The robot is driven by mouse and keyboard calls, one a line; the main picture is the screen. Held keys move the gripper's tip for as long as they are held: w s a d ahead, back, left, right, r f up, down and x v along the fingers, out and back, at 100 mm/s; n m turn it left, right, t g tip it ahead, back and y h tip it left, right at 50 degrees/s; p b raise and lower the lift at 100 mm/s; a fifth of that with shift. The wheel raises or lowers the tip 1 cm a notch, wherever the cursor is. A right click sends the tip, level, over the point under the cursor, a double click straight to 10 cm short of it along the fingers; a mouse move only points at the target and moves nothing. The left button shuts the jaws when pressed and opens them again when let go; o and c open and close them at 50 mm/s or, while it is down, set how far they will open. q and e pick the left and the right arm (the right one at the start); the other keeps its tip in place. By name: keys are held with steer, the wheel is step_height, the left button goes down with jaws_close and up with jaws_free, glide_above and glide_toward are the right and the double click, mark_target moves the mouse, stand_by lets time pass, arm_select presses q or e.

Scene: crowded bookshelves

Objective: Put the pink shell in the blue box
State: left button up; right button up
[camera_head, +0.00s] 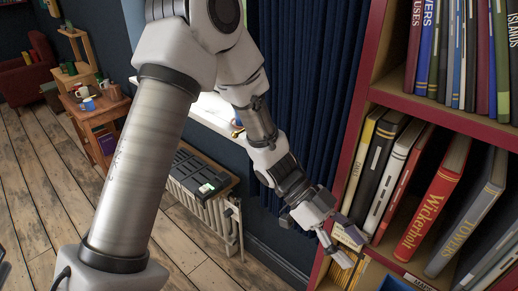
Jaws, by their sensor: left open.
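My left gripper (350,245) is in the lower right part of the head view, at the left side of the bookshelf. Its fingers are apart, with no held object visible between them. They are in front of the books at the left end of the shelf and hide part of them. My right gripper is not in view.
The red-edged bookshelf (440,115) fills the right side, crowded with books such as a red one (432,200). A dark blue curtain (300,80) hangs beside it. A radiator (207,205) stands below the window. Wooden floor (40,190) is open at left.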

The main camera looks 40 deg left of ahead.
arm_select(q)
steer(key=s+a+f+n+t+y, duration=0.25)
steer(key=f+n, duration=0.35)
steer(key=f, duration=0.5)
steer(key=s+a+f+n+t+y, duration=0.15)
steer(key=f+n+y, duration=0.25)
steer(key=f+n, duration=0.5)
steer(key=s+a+f+n+g+y, duration=0.2)
steer(key=s+a+f+g+y, duration=0.2)
steer(key=s+a+f, duration=0.5)
steer(key=s+f+y, duration=0.1)
steer(key=s, duration=0.3)
steer(key=shift+s+f+y, duration=0.15)
steer(key=shift+f+y, duration=0.15)
steer(key=shift+y, duration=0.05)
